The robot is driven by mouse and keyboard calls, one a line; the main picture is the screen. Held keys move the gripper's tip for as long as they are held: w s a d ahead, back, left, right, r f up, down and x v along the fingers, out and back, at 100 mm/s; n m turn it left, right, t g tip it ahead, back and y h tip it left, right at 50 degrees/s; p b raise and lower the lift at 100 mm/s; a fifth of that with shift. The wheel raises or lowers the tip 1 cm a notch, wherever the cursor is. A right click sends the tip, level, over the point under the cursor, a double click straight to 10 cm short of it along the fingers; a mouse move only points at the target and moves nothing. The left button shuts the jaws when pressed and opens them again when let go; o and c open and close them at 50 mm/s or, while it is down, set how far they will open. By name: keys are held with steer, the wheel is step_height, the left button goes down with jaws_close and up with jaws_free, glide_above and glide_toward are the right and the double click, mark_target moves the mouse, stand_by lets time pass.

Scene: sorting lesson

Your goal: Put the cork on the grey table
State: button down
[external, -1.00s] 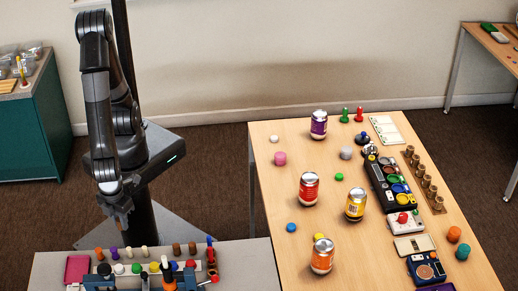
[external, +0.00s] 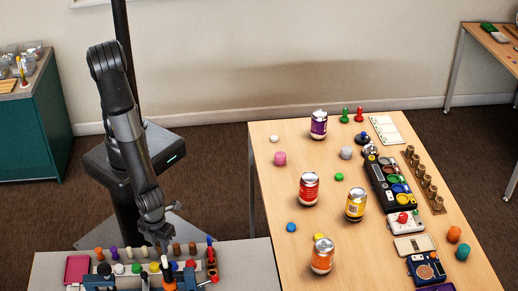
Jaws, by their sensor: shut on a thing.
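The grey table (external: 255,268) is at the bottom left, with its near part cut off by the picture edge. My gripper (external: 160,244) points down just above this table, at the back of a row of small upright pieces. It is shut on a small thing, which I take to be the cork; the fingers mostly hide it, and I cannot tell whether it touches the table.
A pink block (external: 77,269) lies at the left. The grey table's right part is clear. A wooden table (external: 265,200) with cans (external: 309,188) stands to the right.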

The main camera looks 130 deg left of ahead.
steer(key=shift+f, duration=0.45)
steer(key=shift+f, duration=0.1)
steer(key=c, duration=1.3)
jaws_free()
step_height(320, 180, up, 12)
steer(key=s+a+r+n+t+h, duration=0.1)
steer(key=s+a+r+n+t, duration=0.1)
steer(key=a+r+n, duration=0.75)
steer(key=s+a+r+n+t, duration=0.1)
steer(key=s+a+r+n, duration=0.2)
steer(key=s+a+r, duration=0.2)
steer(key=s+a+r+n+t+y, duration=0.1)
steer(key=s+a+r+n+t, duration=0.1)
steer(key=s+a+r, duration=0.3)
step_height(320, 180, up, 4)
steer(key=shift+a+r+n+t, duration=0.2)
steer(key=shift+n+t, duration=0.1)
steer(key=shift+n, duration=0.35)
